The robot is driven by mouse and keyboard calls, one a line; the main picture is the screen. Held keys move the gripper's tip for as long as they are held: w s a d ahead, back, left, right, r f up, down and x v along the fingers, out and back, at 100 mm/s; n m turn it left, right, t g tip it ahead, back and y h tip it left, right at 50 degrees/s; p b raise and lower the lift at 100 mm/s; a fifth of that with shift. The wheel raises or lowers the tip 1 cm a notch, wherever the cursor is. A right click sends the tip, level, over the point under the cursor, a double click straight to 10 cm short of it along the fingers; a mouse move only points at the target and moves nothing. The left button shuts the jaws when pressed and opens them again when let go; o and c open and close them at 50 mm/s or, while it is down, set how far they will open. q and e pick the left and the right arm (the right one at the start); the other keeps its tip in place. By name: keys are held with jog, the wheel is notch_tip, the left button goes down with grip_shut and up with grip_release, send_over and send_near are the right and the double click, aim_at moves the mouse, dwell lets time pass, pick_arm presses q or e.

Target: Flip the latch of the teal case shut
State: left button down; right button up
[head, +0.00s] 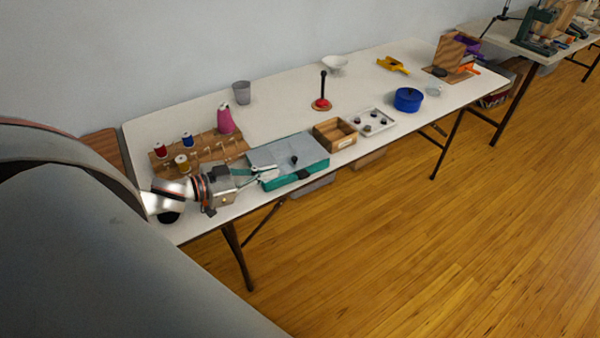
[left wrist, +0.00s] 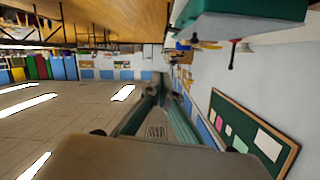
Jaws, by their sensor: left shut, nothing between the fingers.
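The teal case (head: 309,170) lies near the front edge of the long white table, with its grey-topped lid down. A black knob (head: 294,160) shows on top. A small dark part (head: 303,175) shows on its front side; whether it is the latch, and how it stands, is too small to tell. My left gripper (head: 268,172) is shut and empty at the case's left front corner; I cannot tell whether it touches. In the upside-down left wrist view, the shut fingers (left wrist: 164,108) point away and the teal case (left wrist: 245,24) is at the top right, apart from them.
Left of the case is a wooden rack (head: 205,152) with several spools and a pink cone (head: 225,119). Right of it are a wooden box (head: 334,135) and a white tray (head: 385,125). A red-based black stick (head: 322,92) stands behind.

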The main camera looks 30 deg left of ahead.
pick_arm(q)
jog(key=b, duration=0.1)
send_over(298, 174)
jog(key=s+d, duration=0.2)
jog(key=s, duration=0.1)
notch_tip(298, 174, down, 2)
jog(key=f, duration=0.3)
jog(key=shift+w+f+b, duration=0.15)
jog(key=shift+w+b, duration=0.2)
jog(key=shift+a+f, duration=0.15)
jog(key=shift+f, duration=0.4)
pick_arm(e)
jog(key=shift+f, duration=0.95)
jog(key=shift+w+r, duration=0.15)
jog(key=shift+d, duration=0.1)
pick_arm(q)
jog(key=shift+a, duration=0.1)
jog(key=shift+d, duration=0.25)
jog(key=shift+a+f, duration=0.1)
pick_arm(e)
jog(key=shift+d, duration=0.8)
